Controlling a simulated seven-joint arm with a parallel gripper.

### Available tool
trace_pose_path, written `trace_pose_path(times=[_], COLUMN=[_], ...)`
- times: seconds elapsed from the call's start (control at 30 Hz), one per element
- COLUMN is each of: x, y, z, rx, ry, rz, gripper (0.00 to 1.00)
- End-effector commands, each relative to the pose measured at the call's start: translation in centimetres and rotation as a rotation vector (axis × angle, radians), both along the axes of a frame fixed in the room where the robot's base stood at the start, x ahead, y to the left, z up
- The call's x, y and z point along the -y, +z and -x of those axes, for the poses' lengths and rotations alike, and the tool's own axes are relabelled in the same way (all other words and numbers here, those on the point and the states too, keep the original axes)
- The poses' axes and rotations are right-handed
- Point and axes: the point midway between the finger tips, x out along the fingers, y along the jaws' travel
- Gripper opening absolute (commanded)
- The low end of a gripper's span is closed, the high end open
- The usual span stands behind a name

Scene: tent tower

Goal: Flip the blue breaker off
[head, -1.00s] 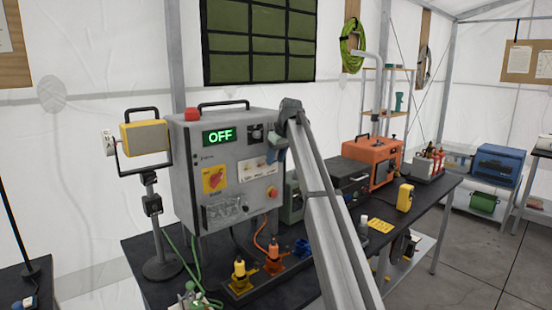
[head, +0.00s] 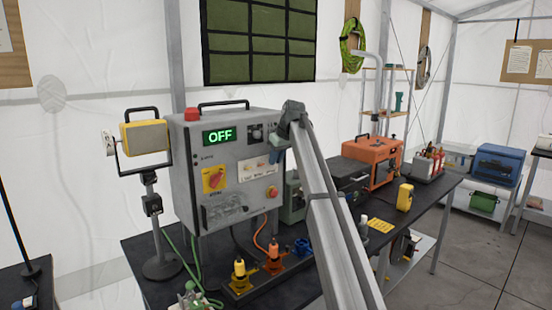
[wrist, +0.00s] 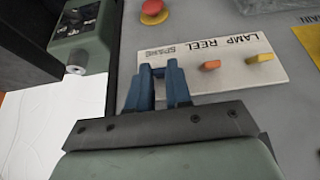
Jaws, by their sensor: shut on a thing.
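The grey breaker box (head: 235,205) stands on the dark bench, its display reading OFF. Its white breaker plate (head: 256,168) also shows in the wrist view (wrist: 235,82), lettered LAMP, REEL and SPARE, upside down there. In the head view my gripper (head: 274,156) is at the box's right front edge.
A red rotary switch on a yellow plate (head: 214,180) is left of the breaker plate. A red button (head: 272,191) sits below it and shows close by in the wrist view (wrist: 153,10). A green case (head: 294,198) stands just right of the box.

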Motion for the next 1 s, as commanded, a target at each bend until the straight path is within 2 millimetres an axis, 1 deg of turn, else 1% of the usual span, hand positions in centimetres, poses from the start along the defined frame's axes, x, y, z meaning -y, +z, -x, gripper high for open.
trace_pose_path(times=[0.03, 0.2, 0.47, 0.7, 1.0], x=[0.2, 0.5, 0.8, 0.9, 0.9], y=[-0.2, -0.7, -1.5, -2.2, -2.7], z=[0.3, 0.7, 1.0, 1.0, 0.9], rx=[0.019, 0.105, 0.272, 0.413, 0.533], ry=[-0.001, -0.002, -0.003, -0.002, -0.003], rz=[-0.018, -0.105, -0.273, -0.413, -0.534], gripper=[0.00, 0.00, 0.00, 0.00, 0.00])
